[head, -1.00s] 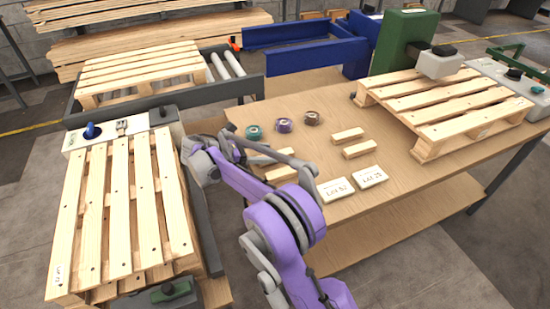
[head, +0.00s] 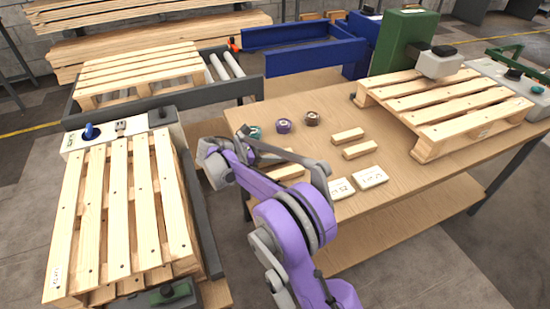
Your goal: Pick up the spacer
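Several plain wooden blocks lie on the table and may be the spacers; I cannot tell which one is meant. One block (head: 348,135) and another block (head: 360,150) lie in the open, side by side, right of the tape rolls. More blocks (head: 288,172) lie nearer the left edge, partly covered by my purple and grey arm. That arm rises from the bottom and bends over the table's left edge. It appears to be my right arm. I see no gripper fingers on it; they are hidden or out of the picture. My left gripper is not in view.
Tape rolls (head: 284,126) and white labelled packs (head: 370,178) lie on the table (head: 420,175). A pallet (head: 440,105) stands on its right part beside a green machine (head: 402,38). Another pallet (head: 118,215) lies at left.

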